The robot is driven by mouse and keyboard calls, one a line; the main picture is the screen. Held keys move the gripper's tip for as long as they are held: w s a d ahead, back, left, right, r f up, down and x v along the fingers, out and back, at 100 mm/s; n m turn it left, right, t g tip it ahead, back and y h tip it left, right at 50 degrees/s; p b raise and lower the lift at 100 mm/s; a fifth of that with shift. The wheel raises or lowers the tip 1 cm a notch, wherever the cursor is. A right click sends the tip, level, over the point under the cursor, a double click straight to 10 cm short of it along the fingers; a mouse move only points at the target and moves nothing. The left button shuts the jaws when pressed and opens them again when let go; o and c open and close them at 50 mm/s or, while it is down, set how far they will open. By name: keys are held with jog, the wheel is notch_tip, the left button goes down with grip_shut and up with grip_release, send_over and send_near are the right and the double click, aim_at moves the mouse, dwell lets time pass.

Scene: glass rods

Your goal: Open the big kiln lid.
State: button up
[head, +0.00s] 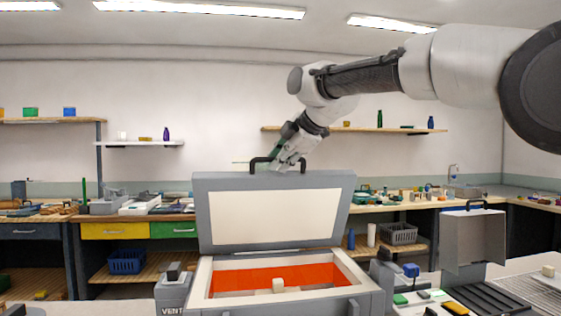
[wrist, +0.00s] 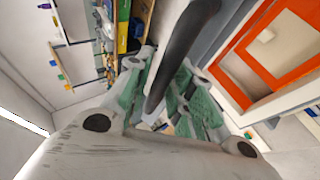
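The big kiln lid (head: 230,185), a grey slab with a pale inner panel, stands raised and nearly upright at the back of the big kiln (head: 202,283). The kiln's glowing orange inside shows below it, and also at the upper right of the wrist view (wrist: 262,75). A dark handle (head: 253,163) is on the lid's top edge. My gripper (head: 281,164) is at this handle. In the wrist view the dark handle bar (wrist: 182,50) runs between the green-padded fingers (wrist: 160,100), which look closed around it. The exact contact is partly hidden.
A small pale block (head: 278,285) shows in the kiln opening. A smaller grey kiln with a raised lid (head: 474,242) stands at the right, near dark trays (head: 470,292). Benches and shelves with coloured items line the back wall. Open air surrounds the raised lid.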

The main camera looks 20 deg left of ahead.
jog(key=shift+o, duration=0.2)
jog(key=v, duration=1.2)
jog(key=shift+w, duration=0.1)
